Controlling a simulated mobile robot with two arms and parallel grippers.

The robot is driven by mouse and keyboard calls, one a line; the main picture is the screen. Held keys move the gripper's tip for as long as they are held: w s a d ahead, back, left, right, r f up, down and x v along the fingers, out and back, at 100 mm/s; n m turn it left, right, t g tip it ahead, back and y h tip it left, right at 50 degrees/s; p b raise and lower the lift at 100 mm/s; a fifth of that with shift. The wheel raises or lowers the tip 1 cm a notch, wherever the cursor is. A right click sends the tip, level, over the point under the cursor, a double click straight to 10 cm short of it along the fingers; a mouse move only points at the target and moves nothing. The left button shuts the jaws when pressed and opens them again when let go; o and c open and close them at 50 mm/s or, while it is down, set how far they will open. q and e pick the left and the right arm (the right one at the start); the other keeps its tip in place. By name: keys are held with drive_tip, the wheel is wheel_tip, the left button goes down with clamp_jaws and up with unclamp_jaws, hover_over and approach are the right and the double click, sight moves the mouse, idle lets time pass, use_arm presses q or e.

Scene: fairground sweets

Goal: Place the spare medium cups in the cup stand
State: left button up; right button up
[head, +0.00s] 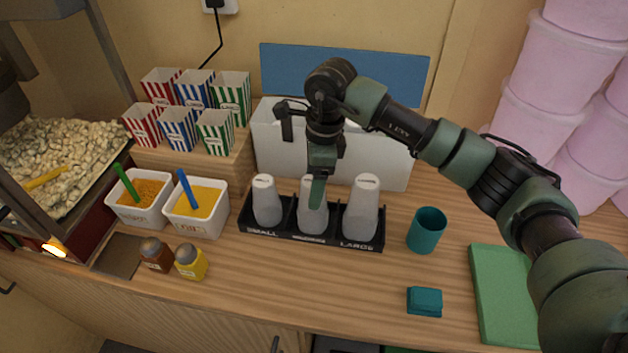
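A black cup stand (288,238) sits on the wooden counter, with its left slot marked SMALL and its right slot marked LARGE; the middle label is too blurred to read. Pale upside-down cups stand in the left slot (266,203) and the right slot (361,212). Pale cups (313,217) also stand upright in line in the middle slot. My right gripper (318,192) points down at the middle cups, its green finger covering part of their top. It is seen edge-on, so I cannot tell its opening or whether it grips a cup. My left gripper is out of view.
Behind the stand is a white box (385,160). Left are sauce-like tubs (201,221) with spoons, two shakers (190,264) and striped popcorn boxes (215,132). Right are a teal cup (427,230), a folded teal cloth (425,301) and a green board (500,295). The counter front is clear.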

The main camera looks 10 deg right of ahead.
drive_tip(key=shift+r, duration=0.1)
drive_tip(key=shift+r+p, duration=0.2)
drive_tip(key=shift+p, duration=0.1)
wheel_tip(320, 180, up, 12)
drive_tip(key=d+b, duration=0.1)
drive_tip(key=b, duration=0.3)
drive_tip(key=shift+d+f+b, duration=0.15)
drive_tip(key=shift+d+b, duration=0.05)
drive_tip(key=shift+b, duration=0.15)
